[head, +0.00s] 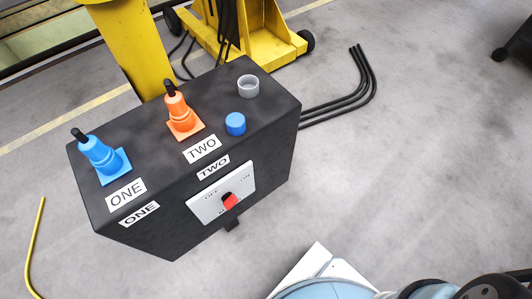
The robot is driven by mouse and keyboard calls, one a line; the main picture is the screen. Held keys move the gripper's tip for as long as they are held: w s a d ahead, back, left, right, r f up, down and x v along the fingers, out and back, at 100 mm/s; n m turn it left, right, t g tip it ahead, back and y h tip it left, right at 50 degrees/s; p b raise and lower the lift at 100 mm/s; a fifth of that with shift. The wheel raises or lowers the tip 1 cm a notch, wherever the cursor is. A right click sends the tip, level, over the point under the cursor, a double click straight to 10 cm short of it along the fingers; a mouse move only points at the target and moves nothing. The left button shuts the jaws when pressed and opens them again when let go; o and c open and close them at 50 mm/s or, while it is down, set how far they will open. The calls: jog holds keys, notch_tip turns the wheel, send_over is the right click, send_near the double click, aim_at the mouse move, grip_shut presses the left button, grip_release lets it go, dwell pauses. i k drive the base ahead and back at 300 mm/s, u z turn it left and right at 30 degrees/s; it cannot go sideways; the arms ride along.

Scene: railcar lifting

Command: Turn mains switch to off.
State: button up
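The mains switch (229,200) is a small red and black knob on a white plate (206,208) on the front face of a black control box (170,235). The plate reads OFF at its upper left and ON at its upper right. I cannot tell which mark the knob points to. Lettering below the knob is too small to read. My gripper is not in view; parts of my own body show at the bottom right, apart from the box.
On the box top stand a blue lever (102,155) labelled ONE, an orange lever (180,110) labelled TWO, a blue button (235,124) and a grey ring (248,86). Yellow machinery (265,47) and black cables (345,99) lie behind.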

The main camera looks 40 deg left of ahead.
aim_at(231, 200)
jog(key=z, duration=0.2)
jog(key=k, duration=0.9)
jog(key=u, duration=1)
jog(key=k, duration=0.4)
jog(key=u, duration=1.7)
jog(key=i, duration=0.6)
jog(key=u, duration=0.15)
